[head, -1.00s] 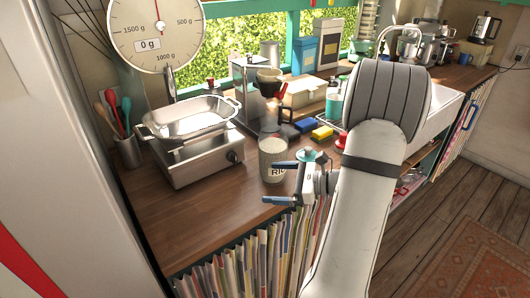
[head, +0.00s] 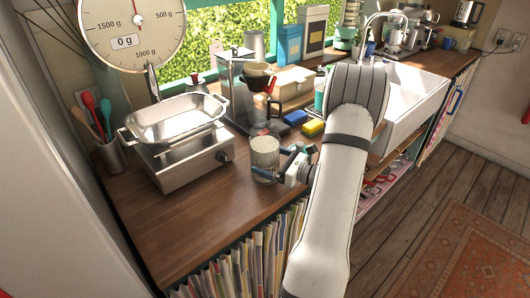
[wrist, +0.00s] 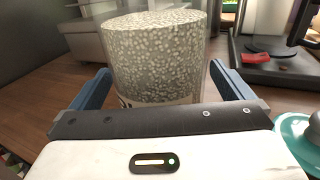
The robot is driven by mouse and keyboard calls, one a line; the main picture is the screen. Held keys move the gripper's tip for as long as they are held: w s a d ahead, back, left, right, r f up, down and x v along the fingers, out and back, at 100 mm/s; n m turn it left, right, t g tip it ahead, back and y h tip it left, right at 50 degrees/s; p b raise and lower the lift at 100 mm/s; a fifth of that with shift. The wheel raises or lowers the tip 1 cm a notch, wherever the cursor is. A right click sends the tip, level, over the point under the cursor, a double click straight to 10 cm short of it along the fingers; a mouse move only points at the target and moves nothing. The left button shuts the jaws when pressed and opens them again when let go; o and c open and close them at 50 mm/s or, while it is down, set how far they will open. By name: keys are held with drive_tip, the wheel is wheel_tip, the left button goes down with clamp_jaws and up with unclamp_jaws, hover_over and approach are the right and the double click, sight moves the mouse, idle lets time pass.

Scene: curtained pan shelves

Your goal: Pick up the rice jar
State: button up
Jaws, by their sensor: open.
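The rice jar (head: 265,152) is a clear cylinder full of pale grains, standing upright on the wooden counter. In the wrist view the jar (wrist: 155,55) fills the upper middle. My gripper (head: 271,167) is open and low over the counter. Its two blue fingers (wrist: 160,88) reach along the left and right sides of the jar, with visible gaps. The jar's lower part is hidden behind my gripper's palm in the wrist view.
A coffee maker (head: 262,100) stands behind the jar. Yellow (head: 312,127) and blue (head: 296,118) sponges lie nearby. A teal round object (wrist: 300,140) is close at my gripper's right. Bare counter lies front left.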

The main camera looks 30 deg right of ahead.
drive_tip(key=shift+x, duration=0.85)
drive_tip(key=shift+c, duration=0.2)
drive_tip(key=c, duration=1.5)
drive_tip(key=shift+c, duration=0.7)
drive_tip(key=shift+r, duration=0.2)
